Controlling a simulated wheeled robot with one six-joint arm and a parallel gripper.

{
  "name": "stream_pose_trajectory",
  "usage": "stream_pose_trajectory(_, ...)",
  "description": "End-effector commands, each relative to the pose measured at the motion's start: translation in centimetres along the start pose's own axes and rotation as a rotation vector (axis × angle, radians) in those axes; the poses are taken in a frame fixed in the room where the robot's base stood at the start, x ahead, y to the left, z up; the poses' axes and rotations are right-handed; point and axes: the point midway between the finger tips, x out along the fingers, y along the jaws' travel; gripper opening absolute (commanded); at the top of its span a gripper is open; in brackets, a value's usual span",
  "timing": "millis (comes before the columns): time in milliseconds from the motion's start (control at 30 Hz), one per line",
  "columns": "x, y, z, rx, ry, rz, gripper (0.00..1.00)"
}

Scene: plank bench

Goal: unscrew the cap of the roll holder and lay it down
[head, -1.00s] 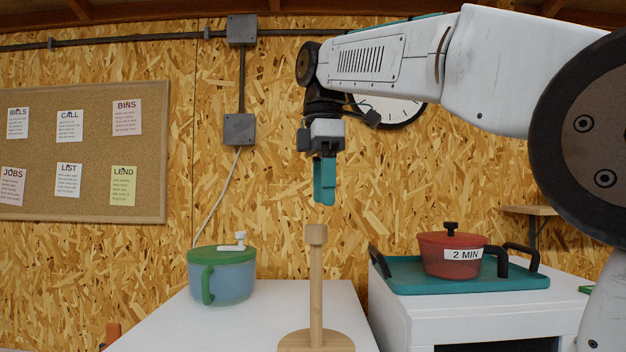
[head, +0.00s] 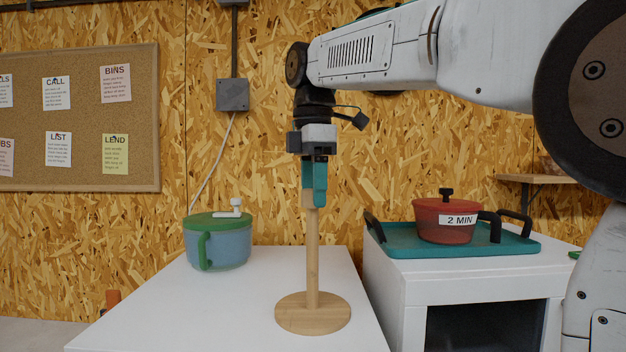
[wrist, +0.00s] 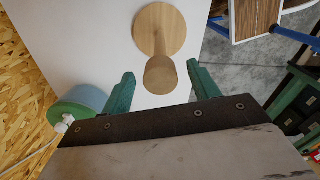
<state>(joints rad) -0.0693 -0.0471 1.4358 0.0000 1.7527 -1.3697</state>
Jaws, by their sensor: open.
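The wooden roll holder (head: 313,255) stands upright on the white worktop, with a round base and a thin post. Its cap sits on top of the post, partly hidden by my gripper in the head view; in the wrist view the cap (wrist: 160,75) shows as a round wooden knob. My gripper (head: 314,197) points straight down at the top of the post. Its teal fingers are open, one on each side of the cap in the wrist view (wrist: 162,84), with a gap visible on both sides.
A blue pot with a green lid (head: 218,243) stands on the worktop (head: 235,315) to the left. A red pot (head: 446,222) labelled "2 MIN" stands on a teal tray (head: 405,246) on a unit to the right. The worktop around the base is clear.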

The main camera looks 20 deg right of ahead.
Motion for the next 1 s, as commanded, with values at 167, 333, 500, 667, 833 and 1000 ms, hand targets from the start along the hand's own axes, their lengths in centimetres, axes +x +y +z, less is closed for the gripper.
stream_pose_trajectory(167,-0.02,-0.01,-0.06,-0.001,0.0,0.0,0.44)
stream_pose_trajectory(333,-0.03,0.0,-0.06,-0.001,0.0,0.0,0.13)
stream_pose_trajectory(500,-0.04,0.01,-0.05,-0.088,0.0,0.0,0.13)
stream_pose_trajectory(667,-0.04,0.03,-0.05,-0.233,0.0,0.0,0.13)
stream_pose_trajectory(833,-0.04,0.03,-0.05,-0.253,0.0,0.0,0.13)
stream_pose_trajectory(1000,-0.03,0.03,-0.05,-0.281,0.0,0.0,0.13)
